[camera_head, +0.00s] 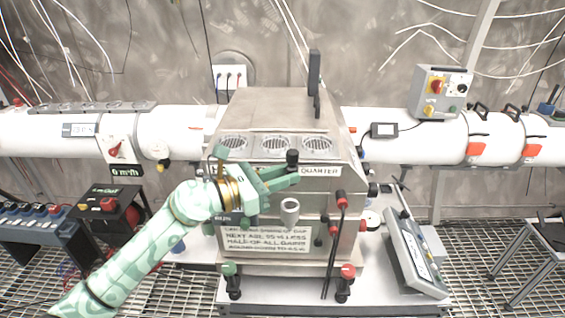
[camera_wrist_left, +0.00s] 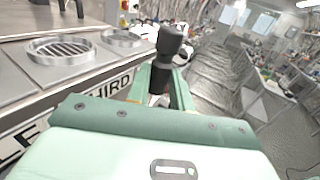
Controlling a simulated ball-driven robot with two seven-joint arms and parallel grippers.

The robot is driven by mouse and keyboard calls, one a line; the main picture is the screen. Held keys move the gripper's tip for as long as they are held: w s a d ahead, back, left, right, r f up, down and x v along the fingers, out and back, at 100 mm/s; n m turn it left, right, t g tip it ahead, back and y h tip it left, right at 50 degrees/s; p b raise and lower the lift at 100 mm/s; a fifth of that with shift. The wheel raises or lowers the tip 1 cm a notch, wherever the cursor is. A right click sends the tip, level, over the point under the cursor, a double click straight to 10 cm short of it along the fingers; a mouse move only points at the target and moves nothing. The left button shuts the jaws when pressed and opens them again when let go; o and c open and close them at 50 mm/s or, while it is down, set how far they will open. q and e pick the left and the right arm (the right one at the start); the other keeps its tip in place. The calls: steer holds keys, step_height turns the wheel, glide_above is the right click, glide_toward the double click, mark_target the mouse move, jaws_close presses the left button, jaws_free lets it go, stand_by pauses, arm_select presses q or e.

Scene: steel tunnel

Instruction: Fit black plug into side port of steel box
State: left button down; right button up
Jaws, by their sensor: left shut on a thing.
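My left gripper (camera_head: 286,178) is in front of the upper front edge of the steel box (camera_head: 278,108). It is shut on the black plug (camera_head: 292,158), which stands upright and sticks up above the fingers. A short grey cylindrical socket (camera_head: 289,207) juts from the box front below the gripper, apart from the plug. I cannot tell whether it is the side port. My right gripper is not in view.
Round vents (camera_head: 275,143) line the box's top front. Black and red knobs and a rod (camera_head: 340,225) stick out at the right front. A tilted grey panel (camera_head: 415,255) stands to the right. A white pipe (camera_head: 400,138) runs behind.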

mark_target(282, 208)
arm_select(q)
steer(key=shift+a, duration=0.1)
stand_by(0.3)
steer(key=shift+r, duration=0.25)
step_height(282, 208, down, 6)
steer(key=b, duration=0.5)
steer(key=shift+f+b, duration=1.3)
steer(key=shift+f, duration=0.2)
stand_by(1.1)
steer(key=shift+r, duration=0.15)
step_height(282, 208, up, 2)
steer(key=shift+p, duration=1)
steer(key=shift+f+b, duration=1)
steer(key=shift+f, duration=0.15)
stand_by(0.5)
